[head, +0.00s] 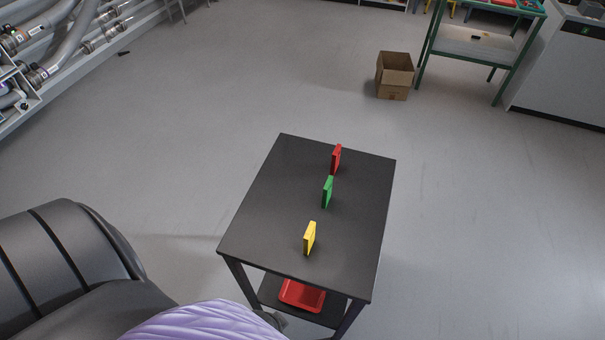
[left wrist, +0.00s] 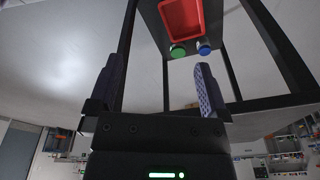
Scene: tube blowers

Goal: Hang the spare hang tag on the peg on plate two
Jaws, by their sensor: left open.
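Three thin upright pieces stand in a row on the black table: a red one (head: 336,158), a green one (head: 327,192) and a yellow one (head: 309,238). I cannot tell whether any is a numbered plate, and I make out no peg or hang tag. My left gripper (left wrist: 157,68) is open and empty in the left wrist view, fingers apart, near the table's lower part. Beyond its fingers are a red tray (left wrist: 164,30), a green round piece (left wrist: 178,52) and a blue one (left wrist: 204,48). My right gripper is not in view.
The black table (head: 262,205) has a lower shelf holding the red tray (head: 301,296). Table legs (left wrist: 272,45) stand close to the left gripper. Pipework (head: 75,45) is at the far left, a cardboard box (head: 394,78) and green rack (head: 470,45) behind.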

